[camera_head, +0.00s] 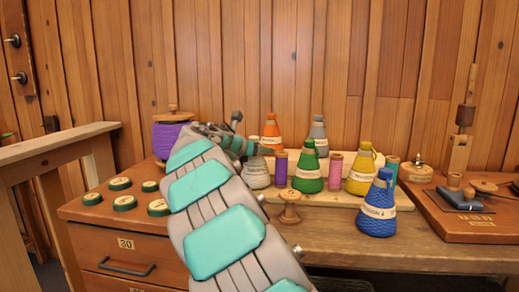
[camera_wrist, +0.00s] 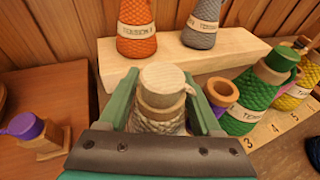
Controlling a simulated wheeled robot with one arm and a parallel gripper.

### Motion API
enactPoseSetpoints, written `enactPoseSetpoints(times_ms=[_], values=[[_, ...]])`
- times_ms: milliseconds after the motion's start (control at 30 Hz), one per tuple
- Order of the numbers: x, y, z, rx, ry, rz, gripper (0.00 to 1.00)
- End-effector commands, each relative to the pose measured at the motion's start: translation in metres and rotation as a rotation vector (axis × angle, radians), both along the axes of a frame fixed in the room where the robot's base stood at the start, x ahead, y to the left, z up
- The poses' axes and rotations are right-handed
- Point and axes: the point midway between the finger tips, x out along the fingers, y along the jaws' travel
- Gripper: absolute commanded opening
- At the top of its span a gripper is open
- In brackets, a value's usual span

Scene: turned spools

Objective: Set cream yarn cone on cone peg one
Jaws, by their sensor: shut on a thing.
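The cream yarn cone (camera_wrist: 160,100) has a pale wooden-looking top and a textured body. In the wrist view it stands between the two green fingers of my gripper (camera_wrist: 163,112), which is shut on it. In the head view the cream cone (camera_head: 257,174) shows beside my arm, at the left end of the pale board (camera_head: 345,198); my gripper (camera_head: 244,147) is partly hidden by the arm. The numbered strip (camera_wrist: 262,141) shows 3 and 4 in the wrist view. Cone peg one cannot be made out, and the cone's base is hidden.
An orange cone (camera_head: 271,133) and grey cone (camera_head: 318,135) stand behind on a raised block (camera_wrist: 225,48). Green (camera_head: 308,175), yellow (camera_head: 360,178) and blue (camera_head: 377,213) cones stand to the right. Purple (camera_head: 281,168) and pink (camera_head: 334,172) spools stand between. A wooden spool (camera_head: 290,210) is in front.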

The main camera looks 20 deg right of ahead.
Motion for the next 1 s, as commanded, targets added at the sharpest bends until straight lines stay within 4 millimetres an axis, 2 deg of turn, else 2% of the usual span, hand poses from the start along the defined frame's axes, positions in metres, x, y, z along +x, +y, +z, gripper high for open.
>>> enactPoseSetpoints(times_ms=[133,167,267,567,1000], values=[[0.0,0.0,-0.002,-0.001,-0.001,0.0,0.0],[0.0,0.0,-0.002,-0.001,-0.001,0.0,0.67],[0.0,0.0,-0.002,0.0,-0.001,0.0,0.78],[-0.001,0.002,-0.001,0.0,0.0,0.0,0.78],[-0.017,0.027,0.009,0.001,-0.003,0.001,0.78]])
